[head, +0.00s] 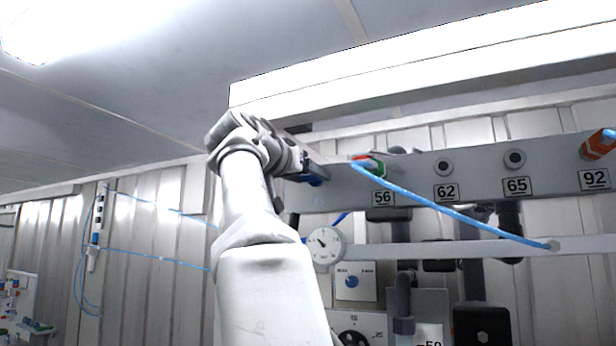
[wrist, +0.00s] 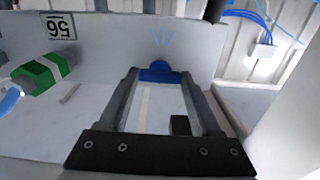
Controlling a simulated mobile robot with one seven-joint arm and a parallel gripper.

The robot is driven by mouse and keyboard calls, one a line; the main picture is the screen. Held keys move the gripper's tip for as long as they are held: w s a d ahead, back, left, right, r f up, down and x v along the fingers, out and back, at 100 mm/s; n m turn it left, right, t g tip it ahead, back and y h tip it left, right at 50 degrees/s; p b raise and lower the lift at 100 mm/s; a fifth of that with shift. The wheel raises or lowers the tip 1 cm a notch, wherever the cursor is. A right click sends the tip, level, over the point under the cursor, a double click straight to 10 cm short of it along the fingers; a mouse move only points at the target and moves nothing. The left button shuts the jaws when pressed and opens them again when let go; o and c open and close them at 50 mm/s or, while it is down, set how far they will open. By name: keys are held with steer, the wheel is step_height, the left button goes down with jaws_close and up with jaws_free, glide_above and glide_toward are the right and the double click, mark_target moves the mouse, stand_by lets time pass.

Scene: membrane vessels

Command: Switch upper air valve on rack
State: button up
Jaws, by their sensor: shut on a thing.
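The upper air valve shows as a blue handle (wrist: 160,73) on the grey rack panel, in the upper middle of the wrist view. My gripper (wrist: 160,76) has one finger on each side of this handle and is shut on it. In the head view my gripper (head: 308,168) reaches the left end of the upper rack bar (head: 335,190). A small part of the blue valve (head: 313,181) shows below the fingers there; the rest is hidden.
A green fitting (wrist: 40,76) with a blue hose sits beside the valve, near an upside-down label 56 (wrist: 57,26). In the head view the blue hose (head: 450,212) crosses the bar. A round gauge (head: 324,245) hangs below. Orange fitting (head: 598,145) at far right.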

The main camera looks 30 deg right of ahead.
steer(key=o, duration=1.4)
steer(key=b+v, duration=0.4)
steer(key=v, duration=1.3)
steer(key=shift+s+a, duration=0.15)
steer(key=shift+a, duration=0.1)
